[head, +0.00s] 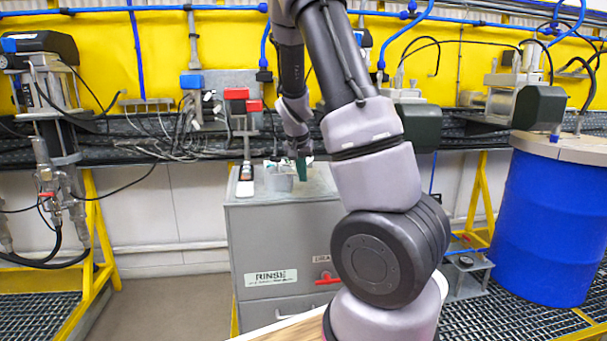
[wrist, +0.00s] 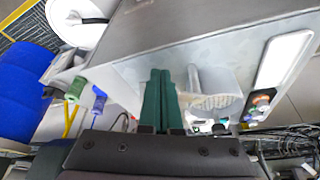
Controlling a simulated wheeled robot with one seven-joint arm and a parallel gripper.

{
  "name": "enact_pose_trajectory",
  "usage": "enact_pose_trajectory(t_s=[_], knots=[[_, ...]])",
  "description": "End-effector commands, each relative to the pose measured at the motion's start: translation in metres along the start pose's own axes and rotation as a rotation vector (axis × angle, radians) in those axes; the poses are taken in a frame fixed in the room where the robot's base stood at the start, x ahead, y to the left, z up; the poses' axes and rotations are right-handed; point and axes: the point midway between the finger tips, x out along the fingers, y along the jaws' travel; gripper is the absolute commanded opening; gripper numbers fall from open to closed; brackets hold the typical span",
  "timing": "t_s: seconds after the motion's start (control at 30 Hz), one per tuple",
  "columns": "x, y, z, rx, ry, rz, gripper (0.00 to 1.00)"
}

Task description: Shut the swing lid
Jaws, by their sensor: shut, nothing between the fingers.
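A small grey round container (head: 278,180) stands on top of the grey cabinet marked RINSE. In the wrist view a pale round part with an upright post (wrist: 212,92) shows just right of my fingers. I cannot tell for sure which part is the swing lid, or how far open it is. My gripper (head: 302,172) has green fingers pressed together, pointing down close to the right of the container. The wrist view shows the same gripper (wrist: 159,78) shut with nothing in it. I cannot tell whether the fingers touch the container.
The grey cabinet (head: 280,235) has a flat top with free room at its right. A blue drum (head: 548,225) stands at the far right. Cables and pipes run along the yellow back wall (head: 200,55).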

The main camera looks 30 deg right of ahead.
Motion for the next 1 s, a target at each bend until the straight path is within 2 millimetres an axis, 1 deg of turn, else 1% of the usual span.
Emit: enact_pose_trajectory(t_s=[0.1,0.2,0.6,1.0], knots=[[0.004,0.000,-0.009,0.002,-0.001,0.001,0.00],[0.005,0.000,-0.012,0.000,-0.001,0.000,0.00],[0.005,0.000,-0.012,-0.004,-0.001,-0.002,0.00],[0.006,0.003,-0.017,-0.065,-0.001,-0.026,0.00]])
